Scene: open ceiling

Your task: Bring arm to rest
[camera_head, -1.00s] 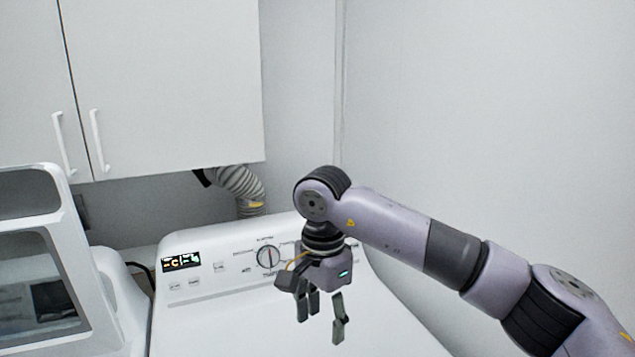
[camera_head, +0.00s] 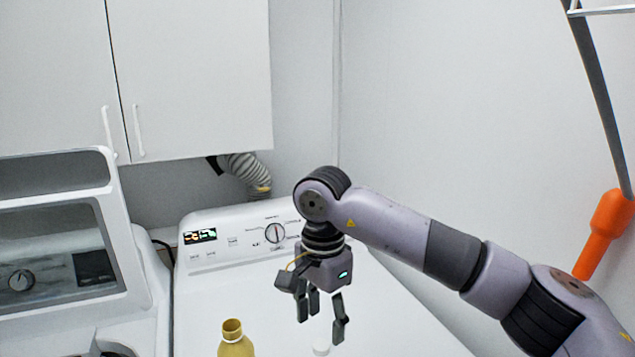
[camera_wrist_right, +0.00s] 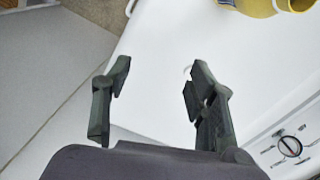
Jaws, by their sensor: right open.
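My right arm (camera_head: 400,230) comes in from the right in the head view. Its gripper (camera_head: 322,312) points down over the white machine top (camera_head: 280,325) and is open with nothing between the fingers. In the right wrist view the two fingers of this gripper (camera_wrist_right: 155,95) stand apart over the machine's edge. My left gripper is not in view.
A yellow bottle (camera_head: 235,342) stands on the machine top, left of my gripper; it also shows in the wrist view (camera_wrist_right: 255,7). A white machine with raised lid (camera_head: 60,230) stands left. Cabinets (camera_head: 190,80) hang above.

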